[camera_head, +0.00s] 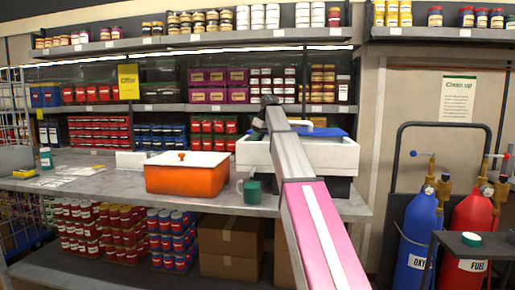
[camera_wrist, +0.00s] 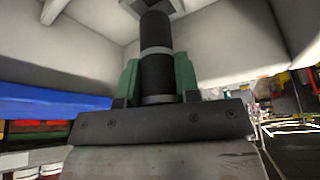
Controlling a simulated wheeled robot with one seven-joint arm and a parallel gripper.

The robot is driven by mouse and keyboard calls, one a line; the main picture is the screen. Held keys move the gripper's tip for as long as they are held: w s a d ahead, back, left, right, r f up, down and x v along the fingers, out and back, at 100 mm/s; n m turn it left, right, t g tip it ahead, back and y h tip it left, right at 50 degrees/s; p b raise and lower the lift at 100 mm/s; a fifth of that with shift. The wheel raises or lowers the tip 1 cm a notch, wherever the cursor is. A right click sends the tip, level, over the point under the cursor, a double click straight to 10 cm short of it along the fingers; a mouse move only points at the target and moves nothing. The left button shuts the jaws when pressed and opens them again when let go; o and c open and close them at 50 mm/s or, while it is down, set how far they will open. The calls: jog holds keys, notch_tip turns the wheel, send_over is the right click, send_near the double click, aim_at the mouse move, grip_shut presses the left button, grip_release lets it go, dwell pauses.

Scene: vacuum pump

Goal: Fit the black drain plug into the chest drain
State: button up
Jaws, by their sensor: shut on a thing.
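The white chest (camera_head: 345,160) stands on the counter, partly hidden behind my arm, with a blue panel (camera_head: 328,131) at its top; the blue also shows in the wrist view (camera_wrist: 50,99). My gripper (camera_wrist: 157,76) has its green fingers shut on a black cylinder with grey bands, the drain plug (camera_wrist: 156,32). Pale chest walls (camera_wrist: 225,40) surround it in the wrist view. The plug's far end points at a grey square piece (camera_wrist: 152,6) at the top edge; I cannot tell whether they touch. In the head view the plug cannot be made out.
An orange tub (camera_head: 185,178) and a green mug (camera_head: 251,191) stand left of the chest on the grey counter (camera_head: 105,180). Stocked shelves (camera_head: 160,107) rise behind. Blue (camera_head: 417,235) and red (camera_head: 473,225) gas cylinders stand at right.

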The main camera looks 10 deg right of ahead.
jog(key=shift+f, duration=2)
jog(key=o, duration=1)
jog(key=shift+f, duration=0.1)
jog(key=v, duration=1.2)
jog(key=shift+s, duration=0.1)
